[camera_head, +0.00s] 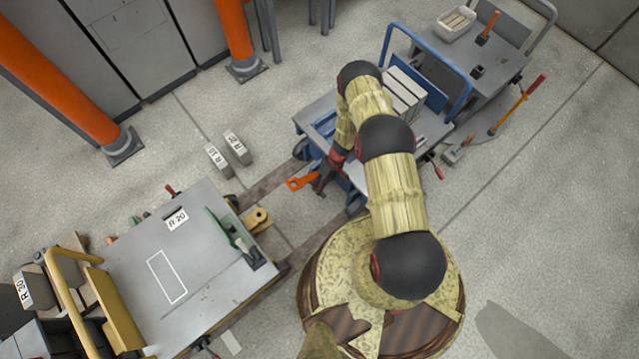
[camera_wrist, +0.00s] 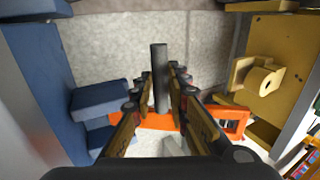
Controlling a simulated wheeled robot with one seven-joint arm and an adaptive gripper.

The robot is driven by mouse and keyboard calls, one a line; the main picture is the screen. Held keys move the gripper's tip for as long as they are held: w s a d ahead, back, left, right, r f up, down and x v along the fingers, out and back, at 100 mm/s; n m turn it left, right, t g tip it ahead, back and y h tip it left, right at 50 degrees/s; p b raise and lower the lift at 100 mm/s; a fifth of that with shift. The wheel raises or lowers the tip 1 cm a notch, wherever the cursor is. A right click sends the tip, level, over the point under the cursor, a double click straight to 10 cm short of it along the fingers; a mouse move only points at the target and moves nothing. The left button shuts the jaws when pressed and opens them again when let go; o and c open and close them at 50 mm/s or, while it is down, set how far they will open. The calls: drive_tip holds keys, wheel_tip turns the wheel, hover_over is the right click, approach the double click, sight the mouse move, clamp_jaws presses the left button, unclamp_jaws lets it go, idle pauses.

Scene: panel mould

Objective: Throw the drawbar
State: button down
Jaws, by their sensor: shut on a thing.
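An orange drawbar (camera_head: 301,183) with an open loop at its end sticks out left from the blue cart. In the wrist view the orange drawbar (camera_wrist: 235,120) runs crosswise behind my fingers, its loop to the right. My gripper (camera_head: 326,174) is at the drawbar, beside the blue cart's left end. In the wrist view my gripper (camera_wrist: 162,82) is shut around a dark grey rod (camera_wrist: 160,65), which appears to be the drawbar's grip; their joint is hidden. A yellow coupling block (camera_head: 257,220) sits on the grey panel's cart, apart from the loop; it also shows in the wrist view (camera_wrist: 262,77).
The blue cart (camera_head: 322,122) carries pale blocks (camera_head: 405,92). The grey panel cart (camera_head: 205,262) stands left, with a yellow rail. Two grey blocks (camera_head: 237,147) lie on the floor. An orange post (camera_head: 238,35) stands behind. Open floor lies between the carts.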

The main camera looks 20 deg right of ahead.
drive_tip(key=shift+w+d+r, duration=0.25)
drive_tip(key=shift+w+d, duration=0.05)
drive_tip(key=shift+w, duration=0.05)
idle(0.3)
drive_tip(key=c, duration=2.1)
unclamp_jaws()
drive_tip(key=o, duration=0.4)
drive_tip(key=shift+s, duration=0.2)
drive_tip(key=shift+c, duration=0.2)
drive_tip(key=shift+y, duration=0.3)
drive_tip(key=v, duration=1.1)
drive_tip(key=shift+r, duration=0.4)
drive_tip(key=shift+c, duration=0.3)
